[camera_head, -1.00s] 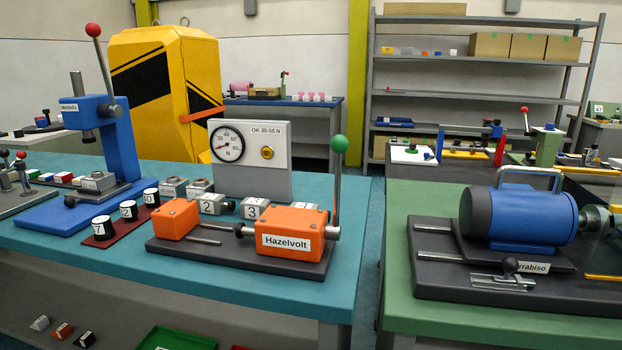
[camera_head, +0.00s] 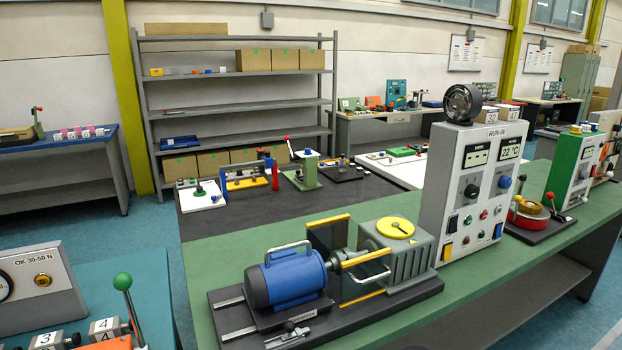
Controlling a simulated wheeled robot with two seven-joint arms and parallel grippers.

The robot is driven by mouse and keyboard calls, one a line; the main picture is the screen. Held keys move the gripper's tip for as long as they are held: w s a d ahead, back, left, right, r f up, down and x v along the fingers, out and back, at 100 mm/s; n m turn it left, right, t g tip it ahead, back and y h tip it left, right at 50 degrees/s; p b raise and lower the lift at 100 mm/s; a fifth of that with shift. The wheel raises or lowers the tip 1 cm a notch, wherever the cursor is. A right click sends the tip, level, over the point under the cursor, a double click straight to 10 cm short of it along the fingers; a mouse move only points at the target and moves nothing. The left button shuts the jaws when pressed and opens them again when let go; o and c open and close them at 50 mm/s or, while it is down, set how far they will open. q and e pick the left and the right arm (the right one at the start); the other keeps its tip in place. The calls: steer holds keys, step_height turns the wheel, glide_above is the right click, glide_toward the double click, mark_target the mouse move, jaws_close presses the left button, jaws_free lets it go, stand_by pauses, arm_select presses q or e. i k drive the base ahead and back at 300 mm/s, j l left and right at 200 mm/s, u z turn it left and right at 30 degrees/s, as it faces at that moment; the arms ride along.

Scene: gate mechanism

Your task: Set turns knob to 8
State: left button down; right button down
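A light grey control panel marked RUN-IN (camera_head: 470,135) stands on the green bench at the right of the middle. A black knob (camera_head: 471,191) sits under its left display (camera_head: 477,153), whose label and reading are too small to tell. A blue knob (camera_head: 504,182) sits under its right display (camera_head: 510,147), which reads 22 °C. No label naming a turns knob is legible, so I cannot tell which knob it is. Neither of my grippers shows.
A blue motor (camera_head: 287,278) and a grey gearbox (camera_head: 398,252) sit on a dark base left of the panel. A round fan (camera_head: 462,103) tops the panel. A red-and-yellow coil (camera_head: 530,213) and a green panel (camera_head: 573,165) stand to its right. The bench's front strip is clear.

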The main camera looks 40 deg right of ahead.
mark_target(472, 192)
steer(key=z, duration=2.35)
steer(key=i+l+u, duration=0.15)
steer(key=i+l, duration=0.15)
steer(key=i+l+u, duration=0.1)
steer(key=i+l, duration=0.15)
steer(key=l, duration=0.2)
steer(key=i+l+u, duration=0.3)
steer(key=i+l, duration=0.15)
steer(key=l, duration=0.35)
